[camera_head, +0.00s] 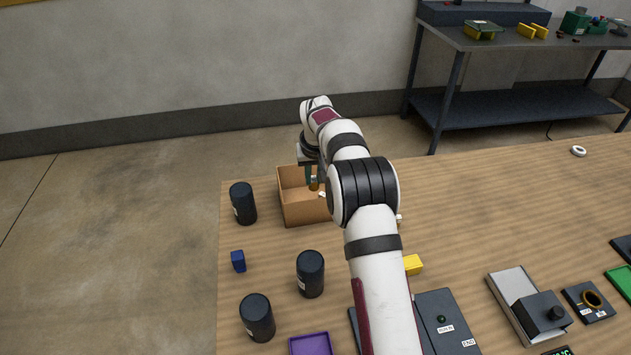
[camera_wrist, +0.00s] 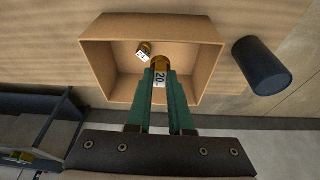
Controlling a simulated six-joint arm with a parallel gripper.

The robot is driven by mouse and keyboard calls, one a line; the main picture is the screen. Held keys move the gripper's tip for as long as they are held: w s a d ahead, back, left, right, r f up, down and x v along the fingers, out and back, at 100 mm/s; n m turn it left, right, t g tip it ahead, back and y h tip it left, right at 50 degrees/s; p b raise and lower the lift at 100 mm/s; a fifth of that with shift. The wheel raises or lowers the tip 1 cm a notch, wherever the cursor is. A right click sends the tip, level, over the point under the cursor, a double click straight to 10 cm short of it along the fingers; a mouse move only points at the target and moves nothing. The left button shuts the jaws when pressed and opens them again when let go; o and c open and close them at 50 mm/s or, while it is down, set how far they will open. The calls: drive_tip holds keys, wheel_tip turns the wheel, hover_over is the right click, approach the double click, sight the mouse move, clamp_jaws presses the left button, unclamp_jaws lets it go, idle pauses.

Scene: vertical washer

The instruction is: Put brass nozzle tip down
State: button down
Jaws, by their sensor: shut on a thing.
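A brass nozzle (camera_wrist: 160,61) with a white label reading "20" is held between the green fingers of my gripper (camera_wrist: 160,76). It also shows small in the head view (camera_head: 314,184). My gripper (camera_head: 311,176) is shut on it, over the open cardboard box (camera_head: 303,210). The box also shows in the wrist view (camera_wrist: 205,56), ahead of the fingertips. A second brass piece (camera_wrist: 144,47) with a white label lies inside the box, left of the held nozzle in the wrist view. The height of the held nozzle over the box floor cannot be told.
A dark cylinder (camera_head: 243,203) stands just left of the box. Two more dark cylinders (camera_head: 310,273) (camera_head: 257,317), a blue block (camera_head: 238,261) and a purple tray (camera_head: 310,345) lie nearer. A yellow block (camera_head: 413,265) is beside my arm. The table's right rear is mostly clear.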

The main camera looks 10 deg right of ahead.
sight(300, 206)
drive_tip(key=shift+w+a+f, duration=0.1)
drive_tip(key=shift+w+a, duration=0.15)
drive_tip(key=shift+w, duration=0.45)
drive_tip(key=x, duration=0.3)
drive_tip(key=s+x, duration=0.1)
drive_tip(key=x, duration=0.2)
drive_tip(key=s+x, duration=0.1)
drive_tip(key=x, duration=0.2)
drive_tip(key=shift+a+f, duration=0.25)
drive_tip(key=shift+f, duration=0.45)
drive_tip(key=c, duration=0.8)
unclamp_jaws()
drive_tip(key=shift+f, duration=0.1)
